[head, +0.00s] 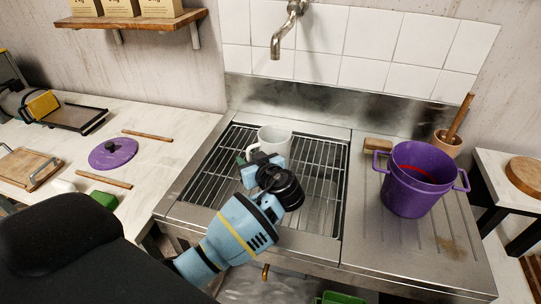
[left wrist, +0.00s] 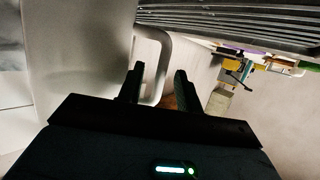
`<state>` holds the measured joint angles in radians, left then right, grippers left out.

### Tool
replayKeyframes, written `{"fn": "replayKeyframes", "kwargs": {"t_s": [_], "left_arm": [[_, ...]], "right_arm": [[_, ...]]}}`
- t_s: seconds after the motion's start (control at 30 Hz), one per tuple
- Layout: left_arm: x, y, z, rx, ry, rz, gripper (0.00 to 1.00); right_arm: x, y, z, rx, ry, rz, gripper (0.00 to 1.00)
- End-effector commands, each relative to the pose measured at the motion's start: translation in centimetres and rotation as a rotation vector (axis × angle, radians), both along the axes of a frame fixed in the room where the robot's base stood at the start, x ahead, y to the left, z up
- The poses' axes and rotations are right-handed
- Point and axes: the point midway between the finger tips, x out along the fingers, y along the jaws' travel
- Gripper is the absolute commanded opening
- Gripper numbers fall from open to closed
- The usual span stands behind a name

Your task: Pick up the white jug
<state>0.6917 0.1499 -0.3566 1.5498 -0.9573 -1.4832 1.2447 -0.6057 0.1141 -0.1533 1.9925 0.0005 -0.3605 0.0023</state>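The white jug (head: 273,141) stands on the wire rack over the sink in the head view, partly hidden by my left gripper. In the left wrist view the jug's pale body (left wrist: 80,60) fills the left side, with its looped handle (left wrist: 165,50) to its right. My left gripper (head: 258,162) is at the near side of the jug. In the left wrist view its two dark fingers (left wrist: 159,72) are apart, with the handle showing between them. I cannot tell whether either finger touches the handle. My right gripper is not in view.
The wire rack (head: 318,184) around the jug is otherwise bare. A purple pot (head: 408,192) and a brush (head: 378,145) are on the drainboard to the right. A tap (head: 283,35) hangs above. A purple lid (head: 113,153) and sticks lie on the left counter (head: 170,125).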

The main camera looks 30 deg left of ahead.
Motion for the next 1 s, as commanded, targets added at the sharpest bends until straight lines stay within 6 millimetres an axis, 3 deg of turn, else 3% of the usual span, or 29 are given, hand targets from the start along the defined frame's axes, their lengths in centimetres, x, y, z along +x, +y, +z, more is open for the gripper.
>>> {"fn": "replayKeyframes", "kwargs": {"t_s": [0.37, 0.63, 1.0], "left_arm": [[0.58, 0.97, -0.45, -0.002, 0.001, -0.001, 0.35], [0.56, 0.95, -0.45, -0.001, 0.002, 0.0, 0.01], [0.64, 0.94, -0.22, -0.001, -0.005, -0.001, 0.0]], "right_arm": [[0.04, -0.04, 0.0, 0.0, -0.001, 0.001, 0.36], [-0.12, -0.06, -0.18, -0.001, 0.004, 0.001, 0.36], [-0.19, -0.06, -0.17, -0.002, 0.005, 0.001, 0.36]]}}
